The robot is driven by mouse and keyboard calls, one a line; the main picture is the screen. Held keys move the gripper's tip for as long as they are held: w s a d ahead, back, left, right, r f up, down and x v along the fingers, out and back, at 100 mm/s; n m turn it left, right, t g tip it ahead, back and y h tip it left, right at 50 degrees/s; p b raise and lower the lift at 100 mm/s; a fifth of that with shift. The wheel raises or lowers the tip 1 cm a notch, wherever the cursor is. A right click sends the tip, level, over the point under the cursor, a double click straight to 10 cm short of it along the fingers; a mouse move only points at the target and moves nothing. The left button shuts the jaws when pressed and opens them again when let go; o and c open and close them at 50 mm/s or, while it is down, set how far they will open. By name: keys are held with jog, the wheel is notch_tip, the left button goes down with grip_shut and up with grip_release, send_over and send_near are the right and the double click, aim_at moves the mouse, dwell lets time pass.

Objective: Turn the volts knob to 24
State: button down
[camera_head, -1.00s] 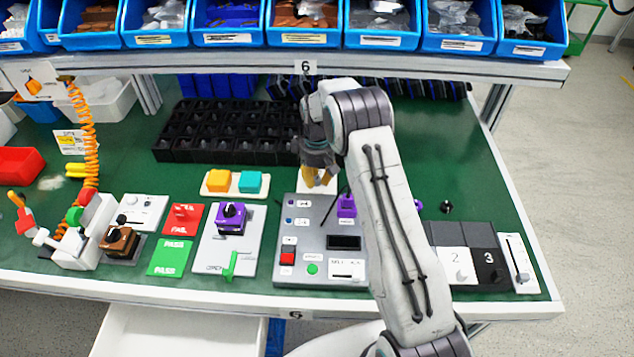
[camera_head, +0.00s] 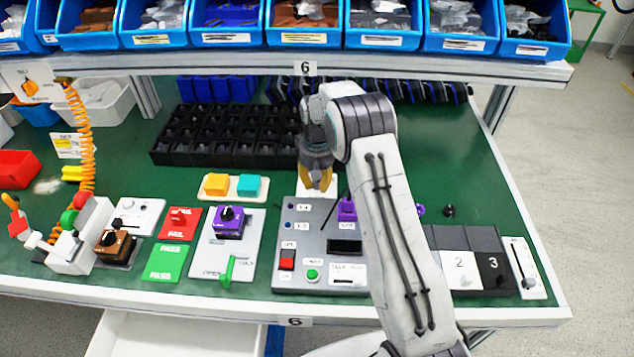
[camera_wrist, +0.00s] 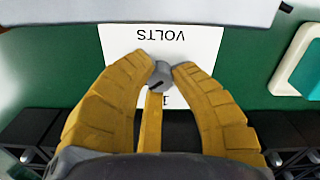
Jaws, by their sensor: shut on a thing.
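The volts knob (camera_wrist: 161,75) is a small grey knob with a dark slot, standing on a white plate (camera_wrist: 188,42) marked VOLTS, which reads upside down in the wrist view. My gripper (camera_head: 318,184) has yellow-orange fingers and points down over this plate. In the wrist view my gripper (camera_wrist: 160,72) is shut on the knob, with fingertips touching it from both sides. Most of the plate's scale is hidden behind the fingers; only part of a digit shows, so I cannot read the setting. In the head view the fingers hide the knob.
A grey control panel (camera_head: 295,262) with buttons lies just in front of the plate. A black grid of bins (camera_head: 225,135) is behind it, and a pad with orange and teal buttons (camera_head: 233,196) is at its left.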

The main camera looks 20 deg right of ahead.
aim_at(317, 182)
jog(key=shift+s+f, duration=0.1)
jog(key=c, duration=1)
grip_release()
jog(key=shift+c, duration=0.2)
notch_tip(317, 182, up, 12)
dwell(0.4)
